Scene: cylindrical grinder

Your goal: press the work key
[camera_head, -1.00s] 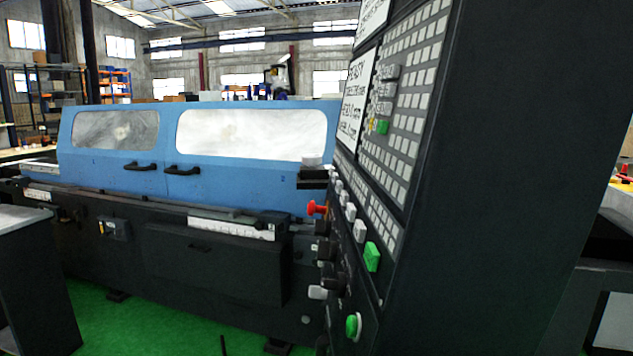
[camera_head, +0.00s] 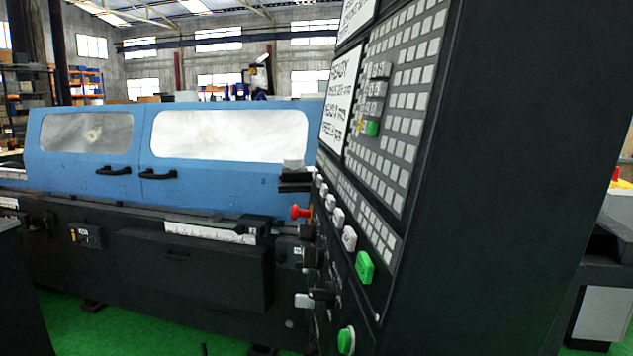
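The control panel (camera_head: 385,215) stands tall on the right of the head view, its key face turned left and seen at a steep angle. It carries many grey keys, a small green key (camera_head: 372,128), a larger green button (camera_head: 364,267) lower down and a round green button (camera_head: 346,340) near the bottom edge. Labels on the keys are too small to read, so I cannot tell which is the work key. The screen (camera_head: 340,95) shows a line that reads "READY". Neither of my grippers is in view.
The blue grinder cover (camera_head: 100,185) with two windows and black handles stands behind, at left. A red knob (camera_head: 300,212) and dark knobs stick out left of the panel. Green floor (camera_head: 140,325) is free at lower left. A grey bench (camera_head: 600,315) stands at far right.

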